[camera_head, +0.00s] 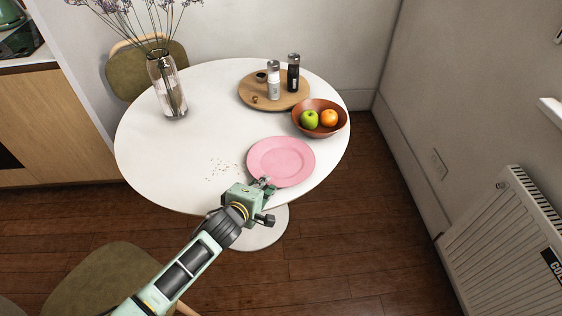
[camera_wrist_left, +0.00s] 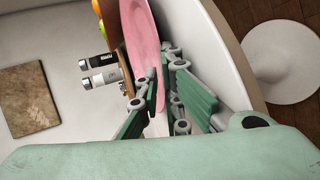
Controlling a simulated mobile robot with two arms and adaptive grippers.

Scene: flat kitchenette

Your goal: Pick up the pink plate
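The pink plate (camera_head: 281,160) lies on the white round table (camera_head: 150,140), near its front right edge. My left gripper (camera_head: 266,184) is at the plate's near rim in the head view. In the left wrist view, the pink plate (camera_wrist_left: 146,32) reaches down between the two green fingers of my left gripper (camera_wrist_left: 165,80). The fingers stand apart, one on each side of the rim. Firm contact with the plate does not show. My right gripper is not in view.
A brown bowl (camera_head: 341,121) with a green apple and an orange stands just behind the plate. A round wooden board (camera_head: 250,92) with two shakers is farther back. A glass vase (camera_head: 166,88) stands at the left. Crumbs lie left of the plate.

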